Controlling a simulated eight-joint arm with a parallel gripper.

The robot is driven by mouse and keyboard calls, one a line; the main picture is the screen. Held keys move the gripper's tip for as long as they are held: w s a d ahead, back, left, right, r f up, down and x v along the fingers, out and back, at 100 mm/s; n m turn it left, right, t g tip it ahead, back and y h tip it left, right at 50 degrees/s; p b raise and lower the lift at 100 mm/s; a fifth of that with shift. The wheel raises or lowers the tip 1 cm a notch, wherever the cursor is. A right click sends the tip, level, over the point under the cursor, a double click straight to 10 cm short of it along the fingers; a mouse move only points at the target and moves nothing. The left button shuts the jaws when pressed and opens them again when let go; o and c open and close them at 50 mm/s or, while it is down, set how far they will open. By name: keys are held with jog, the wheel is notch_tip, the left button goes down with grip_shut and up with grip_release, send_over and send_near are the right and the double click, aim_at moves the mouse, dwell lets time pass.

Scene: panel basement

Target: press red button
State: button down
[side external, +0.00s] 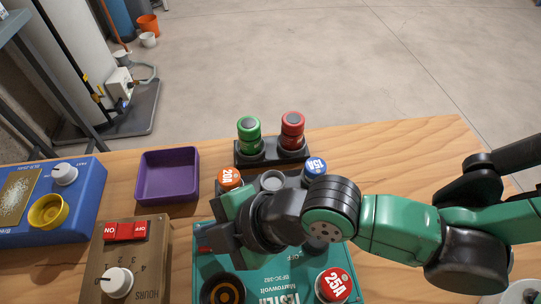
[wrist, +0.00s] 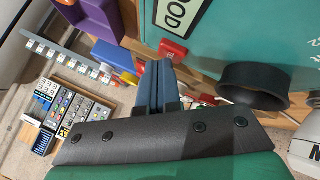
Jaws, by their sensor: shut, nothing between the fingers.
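A small red part (side external: 203,250) shows at the left edge of the teal box, partly hidden by my gripper (side external: 208,238). In the wrist view a red block-like part (wrist: 173,50) sits at the teal box's edge, just ahead of my fingertips. My gripper (wrist: 156,66) is shut and empty, its blue-grey fingers together. I cannot tell whether the fingertips touch the red part.
A brown timer box (side external: 145,255) with a red ON/OFF rocker (side external: 126,231) stands left of the teal box. The teal box carries several knobs, including a red 25A cap (side external: 334,284).

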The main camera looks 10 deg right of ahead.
jog(key=shift+r, duration=0.1)
dwell(0.3)
jog(key=shift+r, duration=0.75)
jog(key=shift+r, duration=2.5)
jog(key=w+d+r+m+t+h, duration=0.15)
jog(key=w+d+m, duration=0.4)
jog(key=d, duration=0.55)
jog(key=w+d+r+m+t+h, duration=0.1)
jog(key=w+d+m+t+h, duration=0.15)
jog(key=w+d+m, duration=0.6)
jog(key=s+d+m+h, duration=0.2)
jog(key=s+d+m, duration=0.1)
jog(key=d, duration=0.6)
jog(key=s+d+f+m+h, duration=0.1)
jog(key=s+d+m, duration=0.3)
jog(key=d, duration=0.6)
jog(key=shift+m+h, duration=0.9)
jog(key=shift+m, duration=0.3)
